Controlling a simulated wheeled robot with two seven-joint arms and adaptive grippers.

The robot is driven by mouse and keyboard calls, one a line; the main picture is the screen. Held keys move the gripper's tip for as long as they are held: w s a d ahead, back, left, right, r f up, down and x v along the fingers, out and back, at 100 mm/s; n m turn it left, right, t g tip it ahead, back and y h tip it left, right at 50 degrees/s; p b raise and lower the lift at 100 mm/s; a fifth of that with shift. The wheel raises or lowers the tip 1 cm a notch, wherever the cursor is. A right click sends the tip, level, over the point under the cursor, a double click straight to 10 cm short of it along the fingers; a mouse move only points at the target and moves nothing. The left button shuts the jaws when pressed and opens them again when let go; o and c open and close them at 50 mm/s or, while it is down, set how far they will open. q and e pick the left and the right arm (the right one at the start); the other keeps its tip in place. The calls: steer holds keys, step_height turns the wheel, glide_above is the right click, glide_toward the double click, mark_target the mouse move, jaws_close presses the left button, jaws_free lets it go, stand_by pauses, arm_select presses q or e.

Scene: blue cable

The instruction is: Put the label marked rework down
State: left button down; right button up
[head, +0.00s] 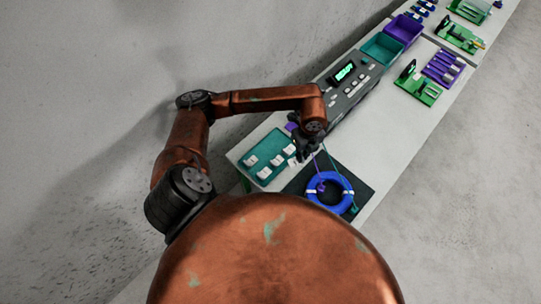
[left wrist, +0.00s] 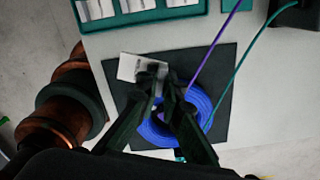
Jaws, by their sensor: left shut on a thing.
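My left gripper (head: 308,152) is over the work table, between the teal label tray and the blue cable coil. In the left wrist view my left gripper (left wrist: 163,78) is shut on a white label (left wrist: 128,67), which sticks out to the left of the fingertips. Its marking is too small to read, and the fingers hide part of it. Below it in that view are the blue coil (left wrist: 203,102) and the dark square mat (left wrist: 222,65). The coil also shows in the head view (head: 313,187), lying on the mat (head: 294,187). My right gripper is not in view.
The teal tray (head: 257,148) holds several white labels. A dark console (head: 355,90) with a lit green screen stands behind, with teal (head: 382,48) and purple (head: 404,29) bins beyond. Green and purple fixtures stand farther right. Purple and teal leads run to the coil.

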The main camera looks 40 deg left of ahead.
arm_select(q)
steer(key=n, duration=0.4)
steer(key=shift+w+r, duration=0.15)
steer(key=shift+r, duration=0.1)
steer(key=shift+a, duration=0.15)
steer(key=s+a+f+p, duration=0.2)
steer(key=a+f, duration=0.2)
steer(key=a, duration=0.5)
glide_above(270, 157)
steer(key=d, duration=0.1)
steer(key=shift+n, duration=0.3)
step_height(270, 157, down, 5)
steer(key=shift+r, duration=0.2)
steer(key=shift+a+f, duration=0.25)
steer(key=shift+f, duration=0.1)
steer(key=f, duration=0.3)
steer(key=shift+s+a+f, duration=0.1)
steer(key=shift+a, duration=0.15)
steer(key=shift+f, duration=0.25)
